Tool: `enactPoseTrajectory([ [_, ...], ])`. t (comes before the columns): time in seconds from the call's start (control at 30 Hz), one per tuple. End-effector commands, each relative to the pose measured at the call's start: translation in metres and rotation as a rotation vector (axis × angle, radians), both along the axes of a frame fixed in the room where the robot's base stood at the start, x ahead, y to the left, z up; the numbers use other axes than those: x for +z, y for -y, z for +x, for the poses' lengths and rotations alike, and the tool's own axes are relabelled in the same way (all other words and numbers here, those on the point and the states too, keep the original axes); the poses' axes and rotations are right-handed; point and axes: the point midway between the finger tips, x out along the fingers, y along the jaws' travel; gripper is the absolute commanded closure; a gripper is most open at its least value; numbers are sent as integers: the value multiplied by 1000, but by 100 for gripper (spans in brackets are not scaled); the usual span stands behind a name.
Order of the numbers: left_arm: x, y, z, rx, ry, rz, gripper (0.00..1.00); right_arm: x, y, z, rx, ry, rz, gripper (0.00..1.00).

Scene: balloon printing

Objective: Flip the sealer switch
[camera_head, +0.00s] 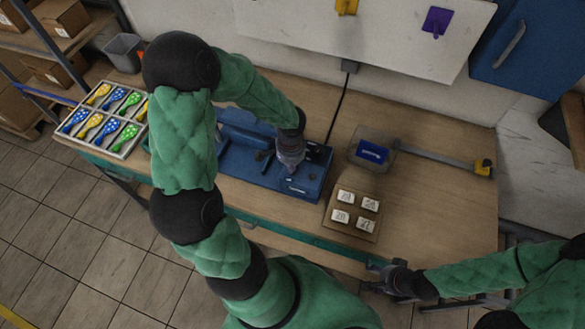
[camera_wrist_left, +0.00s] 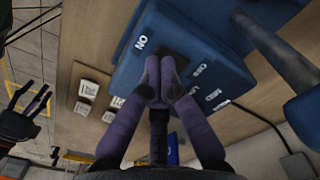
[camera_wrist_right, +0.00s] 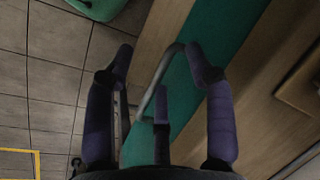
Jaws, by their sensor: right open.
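The blue sealer (camera_head: 240,165) stands on the table in the head view. In the left wrist view its blue panel (camera_wrist_left: 135,75) carries white lettering, with one label (camera_wrist_left: 141,42) reading ON upside down. My left gripper (camera_head: 290,168) is over the right part of the sealer. In the left wrist view its fingertips (camera_wrist_left: 160,80) are together, close over a dark patch (camera_wrist_left: 178,58) beside the labels. They hide the switch, and I cannot tell whether they touch it. My right gripper (camera_head: 380,280) is open and empty at the table's front edge, also in the right wrist view (camera_wrist_right: 165,65).
A compartment tray (camera_head: 107,120) of colored balloons is at the table's left end. A wooden board (camera_head: 351,216) with several white printed blocks lies right of the sealer. A clear bin (camera_head: 372,150) with a blue item stands behind it.

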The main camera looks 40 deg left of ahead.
Motion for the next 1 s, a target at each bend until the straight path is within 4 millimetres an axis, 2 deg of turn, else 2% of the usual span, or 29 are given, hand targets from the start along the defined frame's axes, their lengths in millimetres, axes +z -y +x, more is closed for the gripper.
enactPoseTrajectory([
  [1.0, -10, 0, 0, 0, 0, 0, 100, -10, 0, 0, 0, 0, 0, 45],
])
